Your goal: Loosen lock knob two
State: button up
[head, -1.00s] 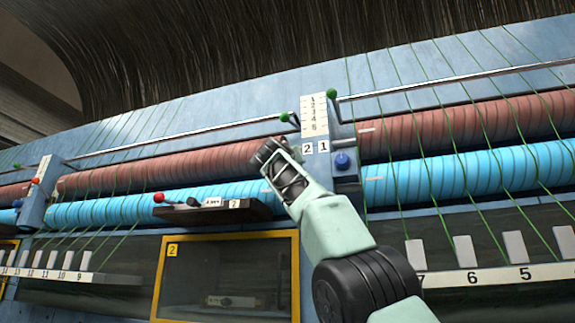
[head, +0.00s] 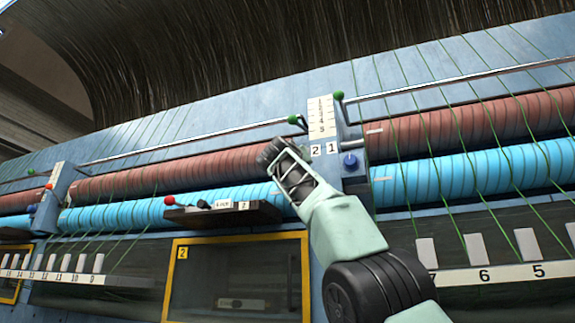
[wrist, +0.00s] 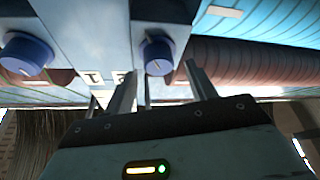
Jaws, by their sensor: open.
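In the wrist view, which is upside down, the blue lock knob beside the "2" label (wrist: 122,77) is lock knob two (wrist: 155,52). It sits on a blue-grey post, between the lines of my two fingers and beyond their tips. My gripper (wrist: 160,85) is open and empty, and no contact with the knob shows. The second blue knob (wrist: 25,53), by the "1" label, is at the left. In the head view my gripper (head: 268,153) is just left of the "2" label (head: 315,150). Knob two is hidden behind it there; knob one (head: 350,160) shows.
Red-brown rollers (head: 440,128) and blue rollers (head: 470,172) run on both sides of the post. Green-tipped levers (head: 338,96) stand above. A red-knobbed lever box (head: 225,214) and a yellow-framed window (head: 240,275) are lower left. Green yarns cross the front.

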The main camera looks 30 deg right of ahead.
jog(key=b+v, duration=0.9)
jog(key=v, duration=0.6)
jog(key=shift+s+a, duration=0.15)
jog(key=shift+a, duration=0.15)
jog(key=shift+r, duration=0.1)
